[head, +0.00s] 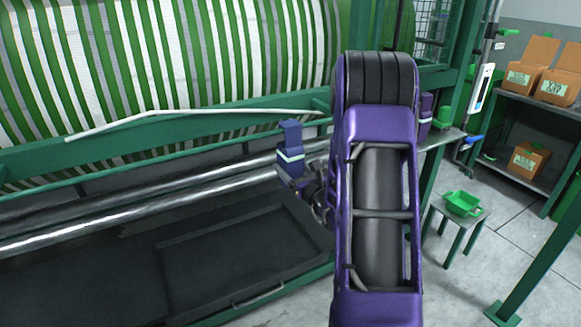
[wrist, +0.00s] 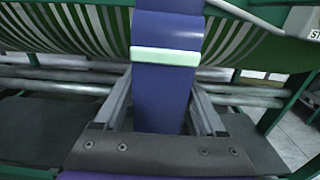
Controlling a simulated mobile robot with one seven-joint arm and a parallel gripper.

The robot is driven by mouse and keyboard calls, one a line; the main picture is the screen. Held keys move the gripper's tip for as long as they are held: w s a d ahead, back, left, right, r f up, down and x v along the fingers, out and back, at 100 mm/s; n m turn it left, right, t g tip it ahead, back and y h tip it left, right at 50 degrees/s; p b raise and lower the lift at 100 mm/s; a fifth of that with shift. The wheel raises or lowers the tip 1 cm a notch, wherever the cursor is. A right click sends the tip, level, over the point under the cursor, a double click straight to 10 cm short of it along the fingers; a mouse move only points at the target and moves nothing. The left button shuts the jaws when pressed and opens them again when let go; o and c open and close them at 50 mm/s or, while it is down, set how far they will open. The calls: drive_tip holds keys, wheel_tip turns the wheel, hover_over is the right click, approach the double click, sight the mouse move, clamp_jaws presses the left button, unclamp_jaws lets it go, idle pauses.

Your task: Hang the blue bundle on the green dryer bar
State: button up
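The blue bundle (head: 290,138) has a pale band around it and stands upright at the end of my arm in the head view. In the wrist view the blue bundle (wrist: 163,95) fills the space between my two fingers. My gripper (wrist: 163,108) looks shut on it; in the head view my gripper (head: 305,188) is partly hidden by my arm. The likely green dryer bar (head: 190,162) is a thin rail running across behind the bundle. The bundle overlaps this rail in the picture; I cannot tell whether they touch.
Silver rollers (head: 140,205) run above a dark tray (head: 230,240) in front of the green-and-white webbing drum (head: 170,60). Another blue-purple item (head: 426,108) with a pale band shows right of my arm. A green bin (head: 463,203) sits on a stool at right.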

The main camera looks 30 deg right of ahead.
drive_tip(key=o, duration=0.3)
drive_tip(key=s, duration=1.7)
drive_tip(key=shift+s+d, duration=0.2)
drive_tip(key=shift+d, duration=0.1)
